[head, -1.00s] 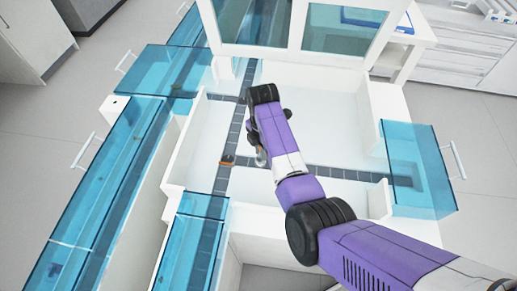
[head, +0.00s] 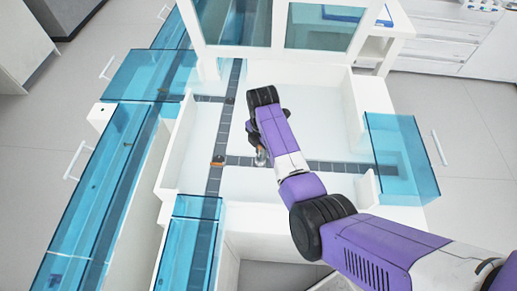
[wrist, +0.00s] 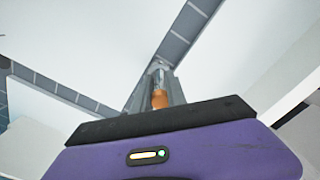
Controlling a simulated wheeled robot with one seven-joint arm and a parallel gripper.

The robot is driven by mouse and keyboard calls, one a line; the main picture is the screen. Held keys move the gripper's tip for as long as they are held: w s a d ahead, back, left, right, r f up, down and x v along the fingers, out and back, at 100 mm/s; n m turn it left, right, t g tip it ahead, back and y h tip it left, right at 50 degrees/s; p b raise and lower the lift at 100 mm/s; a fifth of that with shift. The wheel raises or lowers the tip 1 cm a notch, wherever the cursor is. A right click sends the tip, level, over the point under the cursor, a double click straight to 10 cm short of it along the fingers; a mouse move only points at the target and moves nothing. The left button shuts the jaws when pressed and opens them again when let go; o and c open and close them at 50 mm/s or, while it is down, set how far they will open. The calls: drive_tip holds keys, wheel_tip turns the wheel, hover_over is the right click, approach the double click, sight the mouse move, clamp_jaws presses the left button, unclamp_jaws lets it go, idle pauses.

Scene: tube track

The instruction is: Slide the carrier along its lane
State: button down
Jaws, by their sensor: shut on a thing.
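The carrier is a small upright tube-like piece with an orange part (wrist: 160,98) and a greyish clear top, seen between my fingers in the wrist view. My gripper (wrist: 161,82) is shut on it, over the dark tiled lane (wrist: 178,45). In the head view my gripper (head: 261,157) is at the lane's right-hand branch (head: 325,167), just right of the junction. My wrist and arm hide most of the carrier there. Whether its base sits fully in the lane cannot be told.
A small orange-brown block (head: 218,160) sits at the junction with the long lane (head: 225,125). White walls (head: 176,145) edge the tray. A blue clear cover (head: 402,160) spans the branch's right end; more blue covers (head: 95,195) stand left. The branch is clear toward the right.

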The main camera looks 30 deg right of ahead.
drive_tip(key=shift+s+d+p, duration=0.6)
drive_tip(key=shift+s+d, duration=0.1)
drive_tip(key=shift+d, duration=0.3)
drive_tip(key=shift+s+d+p, duration=0.65)
drive_tip(key=shift+d, duration=0.4)
drive_tip(key=shift+s+d+p, duration=0.6)
drive_tip(key=shift+s+d, duration=0.1)
drive_tip(key=shift+d, duration=0.3)
drive_tip(key=shift+s+d+p, duration=0.1)
drive_tip(key=shift+s+d, duration=0.65)
drive_tip(key=shift+d, duration=0.4)
drive_tip(key=shift+s+d+p, duration=0.1)
drive_tip(key=shift+s+d, duration=0.7)
drive_tip(key=shift+d, duration=0.3)
drive_tip(key=shift+s+d+p, duration=0.1)
drive_tip(key=shift+s+d, duration=0.65)
drive_tip(key=shift+d, duration=0.4)
drive_tip(key=c, duration=1.3)
unclamp_jaws()
drive_tip(key=shift+o, duration=0.2)
wheel_tip(320, 180, up, 8)
drive_tip(key=shift+b, duration=0.45)
drive_tip(key=shift+f, duration=0.1)
